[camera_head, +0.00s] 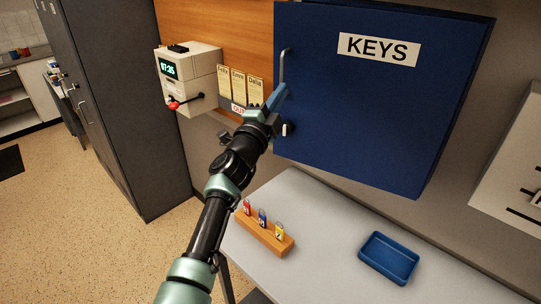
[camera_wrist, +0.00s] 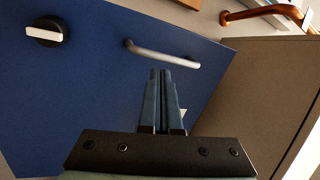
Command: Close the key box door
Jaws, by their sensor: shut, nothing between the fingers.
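The blue key box door (camera_head: 345,105), with its KEYS label (camera_head: 378,50), covers the front of the box on the wall. No opening shows along its visible edges, but I cannot tell if it is fully shut. Its metal handle (camera_head: 284,66) is near the left edge, with a small knob (camera_head: 288,129) below. My gripper (camera_head: 281,91) is at the door's left edge, just below the handle. In the wrist view my gripper (camera_wrist: 160,73) has its fingers together and empty, in front of the blue door (camera_wrist: 75,90). The handle (camera_wrist: 163,55) lies just past the fingertips, and the knob (camera_wrist: 45,33) is at upper left. Contact is unclear.
A time clock (camera_head: 188,78) with a red-tipped lever and a card rack (camera_head: 241,88) are left of the box. Below, the desk (camera_head: 325,215) holds a wooden key rack (camera_head: 264,232) and a blue tray (camera_head: 389,258). A dark locker (camera_head: 125,100) stands at left.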

